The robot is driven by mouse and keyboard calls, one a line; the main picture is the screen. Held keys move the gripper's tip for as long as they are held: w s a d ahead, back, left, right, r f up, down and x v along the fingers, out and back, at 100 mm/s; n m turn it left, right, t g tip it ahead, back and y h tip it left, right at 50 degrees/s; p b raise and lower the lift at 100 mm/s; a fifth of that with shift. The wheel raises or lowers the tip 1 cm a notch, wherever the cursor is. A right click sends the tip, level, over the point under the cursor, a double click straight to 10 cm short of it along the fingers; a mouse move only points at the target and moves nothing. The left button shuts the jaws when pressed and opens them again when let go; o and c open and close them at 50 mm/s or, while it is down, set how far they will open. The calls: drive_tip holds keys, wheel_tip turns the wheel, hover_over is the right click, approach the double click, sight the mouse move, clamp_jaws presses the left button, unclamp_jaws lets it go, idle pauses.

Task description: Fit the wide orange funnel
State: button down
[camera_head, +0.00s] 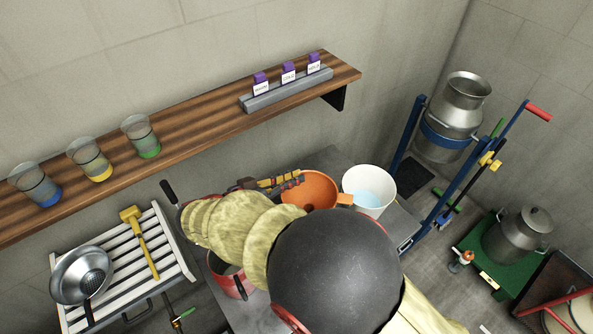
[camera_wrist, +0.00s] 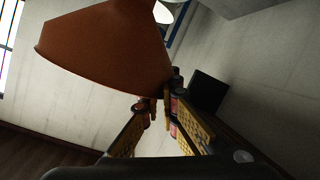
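The wide orange funnel (camera_head: 309,191) is in the middle of the head view, its open mouth facing up and a small orange tab on its right side. It fills the upper left of the wrist view (camera_wrist: 110,50). My gripper (camera_head: 292,181) is at the funnel's left rim. In the wrist view my gripper's fingertips (camera_wrist: 160,102) close in at the end of that rim and appear shut on it. The spout is hidden in the head view. My dark arm joint covers the lower middle.
A white bucket (camera_head: 369,190) with bluish contents stands right of the funnel. A metal can (camera_head: 449,120) hangs in a blue stand. A lidded can (camera_head: 517,236) stands on a green platform. A metal strainer (camera_head: 82,274) and yellow tool (camera_head: 140,241) lie on a slatted rack; a shelf (camera_head: 185,122) holds cups.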

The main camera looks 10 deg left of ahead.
drive_tip(key=shift+s+f, duration=0.1)
drive_tip(key=shift+f, duration=0.05)
wheel_tip(320, 180, down, 6)
drive_tip(key=b, duration=0.4)
drive_tip(key=shift+b, duration=0.4)
drive_tip(key=c, duration=2.5)
unclamp_jaws()
drive_tip(key=o, duration=0.5)
drive_tip(key=shift+o, duration=0.2)
drive_tip(key=v, duration=1.2)
